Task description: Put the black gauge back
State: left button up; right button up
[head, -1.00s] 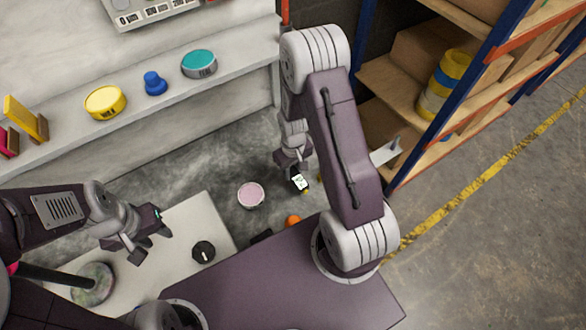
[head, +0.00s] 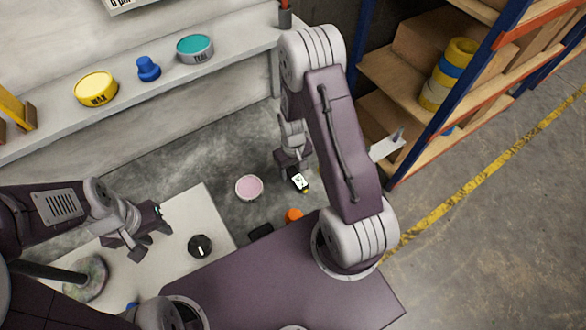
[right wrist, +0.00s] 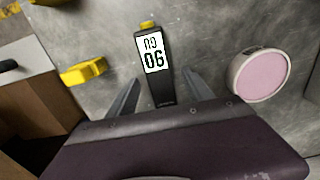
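The black gauge (head: 299,180) has a white display and a yellow tip. It also shows in the right wrist view (right wrist: 158,75), where its display shows dark digits. My right gripper (right wrist: 162,84) has one finger on each side of the gauge's black body; the gauge keeps its place between them while the surroundings shift, so it appears held. In the head view my right gripper (head: 294,168) is above the grey floor, partly behind my arm. My left gripper (head: 150,236) is open and empty over a pale tabletop, left of a round black dial.
The pale tabletop (head: 190,215) bears the black dial (head: 200,246). A pink-topped round tub (head: 249,187) and an orange item (head: 294,215) are lower down. A wall shelf (head: 130,104) holds yellow (head: 96,90) and teal tins (head: 195,49). A rack (head: 385,85) stands right.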

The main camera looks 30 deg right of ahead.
notch_tip(320, 180, up, 9)
jog(key=p, duration=0.2)
jog(key=shift+p, duration=0.4)
jog(key=a+r+t, duration=0.2)
jog(key=a+r, duration=0.2)
jog(key=r, duration=0.5)
jog(key=s+r+m, duration=0.1)
jog(key=s+r, duration=0.1)
jog(key=s, duration=0.7)
notch_tip(320, 180, up, 12)
jog(key=p, duration=1.3)
jog(key=shift+w+a+r+g, duration=0.25)
jog(key=shift+w+a+g, duration=0.15)
jog(key=shift+a, duration=0.05)
